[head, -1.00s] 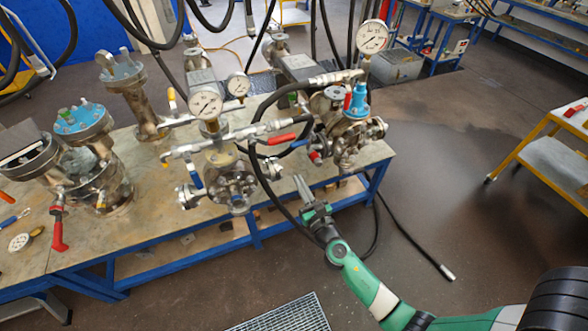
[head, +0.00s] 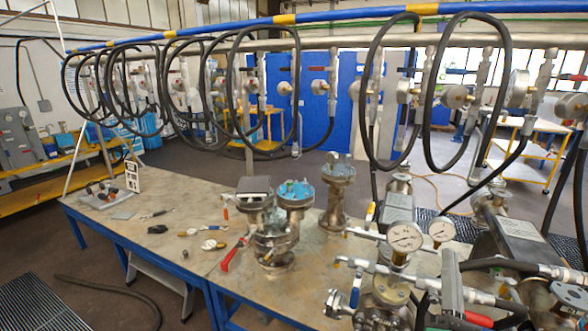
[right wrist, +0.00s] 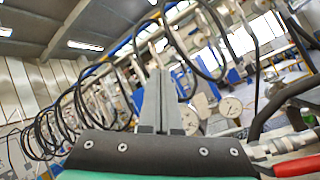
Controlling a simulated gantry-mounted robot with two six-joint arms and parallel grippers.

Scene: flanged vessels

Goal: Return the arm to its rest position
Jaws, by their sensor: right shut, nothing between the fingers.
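My right gripper (right wrist: 163,85) shows in the right wrist view, its two grey fingers together with nothing between them. In the right wrist view a gauge (right wrist: 231,107) is beyond the fingers to the right, and a red handle (right wrist: 297,167) is close at lower right.
Black hoses (head: 270,90) hang in loops from an overhead rail (head: 200,30). A black hose (head: 110,290) lies on the floor at left. Small tools and a red-handled lever (head: 232,256) are on the bench. The bench's left part is mostly clear.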

